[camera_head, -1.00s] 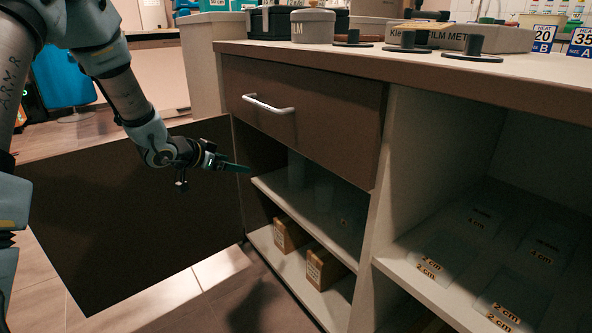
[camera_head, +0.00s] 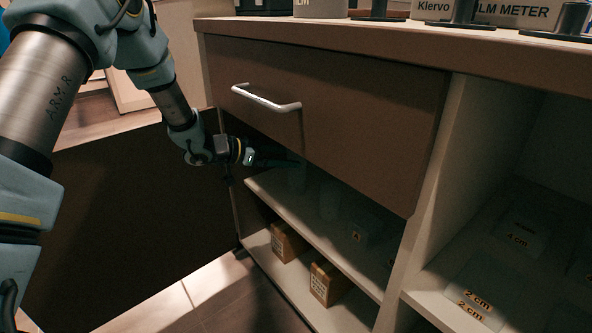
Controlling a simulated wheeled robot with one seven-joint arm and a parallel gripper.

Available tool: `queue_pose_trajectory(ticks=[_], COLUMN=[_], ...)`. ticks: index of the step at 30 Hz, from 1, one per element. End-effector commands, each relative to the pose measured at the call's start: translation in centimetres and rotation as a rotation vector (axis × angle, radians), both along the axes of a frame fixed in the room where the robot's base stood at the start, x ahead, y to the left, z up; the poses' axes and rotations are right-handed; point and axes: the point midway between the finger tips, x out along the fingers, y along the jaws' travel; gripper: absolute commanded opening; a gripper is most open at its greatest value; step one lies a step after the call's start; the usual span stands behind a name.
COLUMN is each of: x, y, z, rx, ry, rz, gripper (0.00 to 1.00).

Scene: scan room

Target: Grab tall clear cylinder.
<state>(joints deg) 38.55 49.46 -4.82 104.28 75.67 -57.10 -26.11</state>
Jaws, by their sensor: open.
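A tall clear cylinder (camera_head: 297,178) stands upright on the upper shelf inside the open cabinet, near its left side. It is faint in the shade. My gripper (camera_head: 288,162) is open and reaches through the cabinet opening below the drawer. Its fingertips are at the upper part of the cylinder in the picture. The dim light hides whether they touch it or stand around it.
Another faint clear vessel (camera_head: 330,202) stands to the right on the shelf (camera_head: 318,235). The drawer (camera_head: 335,125) is close above my gripper. The open dark door (camera_head: 130,215) is at left. Brown boxes (camera_head: 327,283) stand on the bottom shelf.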

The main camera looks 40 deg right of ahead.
Motion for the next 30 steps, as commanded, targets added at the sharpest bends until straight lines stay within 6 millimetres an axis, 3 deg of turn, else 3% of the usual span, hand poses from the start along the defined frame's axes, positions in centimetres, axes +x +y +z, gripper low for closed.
queue_pose_trajectory(ticks=[3,18,26,30], x=[-0.5,-1.2,-1.3,-1.3], y=[-1.8,-7.1,-7.4,-7.4], z=[-1.0,-3.0,-2.9,-2.9], rx=[0.0,0.001,0.002,0.001], ry=[-0.001,-0.001,0.0,0.0], rz=[-0.003,0.001,0.002,0.002], gripper=[1.0,1.0,1.0,0.86])
